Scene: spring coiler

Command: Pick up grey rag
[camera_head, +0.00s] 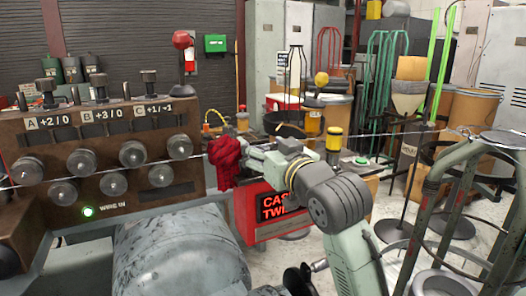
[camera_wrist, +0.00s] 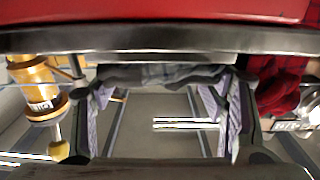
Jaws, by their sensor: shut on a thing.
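My gripper (camera_head: 256,160) reaches left from the arm, close to a red rag (camera_head: 226,158), in the head view. In the wrist view its two fingers (camera_wrist: 160,108) stand apart. The grey rag (camera_wrist: 165,74), a crumpled grey band of cloth, spans between the fingers, and the gripper is shut on it. The red checked rag (camera_wrist: 277,85) hangs to the right of the fingers there. I cannot make out the grey rag in the head view; the gripper and the red rag may hide it.
A brown coiler panel (camera_head: 104,110) with several knobs stands at left, and a thin wire (camera_head: 400,133) runs level past the gripper. A red sign box (camera_head: 250,215) is below the gripper. A grey drum (camera_head: 170,255) lies in front. Stands and a metal frame (camera_head: 470,175) crowd the right.

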